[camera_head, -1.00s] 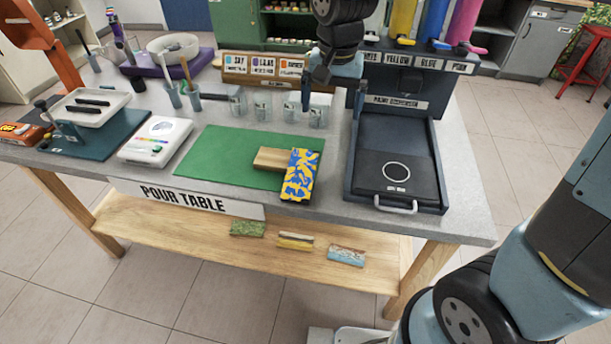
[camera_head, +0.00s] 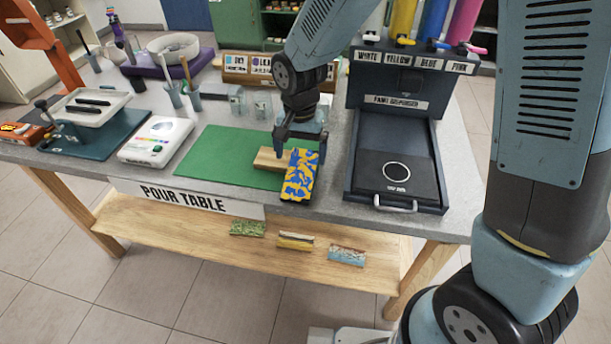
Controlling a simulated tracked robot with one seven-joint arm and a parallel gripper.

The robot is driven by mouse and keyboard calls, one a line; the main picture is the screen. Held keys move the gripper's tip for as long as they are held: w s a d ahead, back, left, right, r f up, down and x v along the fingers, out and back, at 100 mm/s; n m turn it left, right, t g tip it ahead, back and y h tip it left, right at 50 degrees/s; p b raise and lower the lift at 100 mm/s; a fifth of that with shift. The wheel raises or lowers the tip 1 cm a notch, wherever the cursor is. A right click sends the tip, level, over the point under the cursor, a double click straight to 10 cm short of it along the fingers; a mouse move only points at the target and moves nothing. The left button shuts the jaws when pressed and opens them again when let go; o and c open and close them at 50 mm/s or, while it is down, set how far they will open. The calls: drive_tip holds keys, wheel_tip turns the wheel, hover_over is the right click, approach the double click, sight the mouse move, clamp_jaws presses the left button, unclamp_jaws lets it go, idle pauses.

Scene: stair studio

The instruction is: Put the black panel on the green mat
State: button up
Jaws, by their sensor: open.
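The green mat (camera_head: 230,157) lies flat on the grey table. A blue-and-yellow patterned panel (camera_head: 299,180) lies at its right front corner, its near end reaching the table's front edge. A plain wooden block (camera_head: 268,159) lies on the mat against the panel's left side; I cannot tell if the panel rests on it. My gripper (camera_head: 300,150) is open and points down at the panel's far end, one finger on each side. I cannot tell whether it touches. I cannot make out a loose black panel; the dark plate with a white ring (camera_head: 398,172) belongs to the paint dispenser's base.
The paint dispenser (camera_head: 400,90) stands close on the right. Clear cups (camera_head: 262,105) stand behind the mat, partly hidden by my arm. A white scale (camera_head: 156,140) is at left. Several patterned panels (camera_head: 296,241) lie on the lower shelf (camera_head: 200,240).

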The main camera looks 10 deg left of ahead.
sight(301, 172)
drive_tip(key=shift+s+f, duration=0.15)
drive_tip(key=shift+f, duration=1.25)
drive_tip(key=shift+s+f, duration=0.15)
drive_tip(key=shift+f, duration=1.2)
drive_tip(key=c, duration=1.2)
drive_tip(key=shift+r, duration=0.15)
